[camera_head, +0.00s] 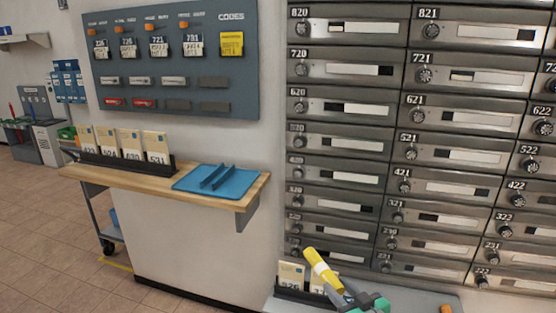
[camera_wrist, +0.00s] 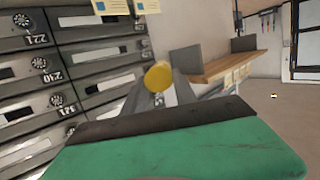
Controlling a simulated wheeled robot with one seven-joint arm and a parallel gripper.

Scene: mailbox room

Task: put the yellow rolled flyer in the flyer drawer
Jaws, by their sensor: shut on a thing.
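The yellow rolled flyer (camera_head: 322,268) is at the bottom centre of the head view, tilted, its upper end leaning up and left. My gripper (camera_head: 344,294), with green parts, is shut on its lower end. In the wrist view the flyer's round yellow end (camera_wrist: 158,75) shows above the dark edge and green part of my gripper (camera_wrist: 158,100). I cannot make out a flyer drawer in either view.
A low shelf (camera_head: 440,300) with number cards (camera_head: 291,275) lies under my gripper, before the mailbox wall (camera_head: 345,105). On the left, a wooden shelf (camera_head: 110,173) bears a card rack and a blue tray (camera_head: 190,184). Floor (camera_head: 60,235) is free at left.

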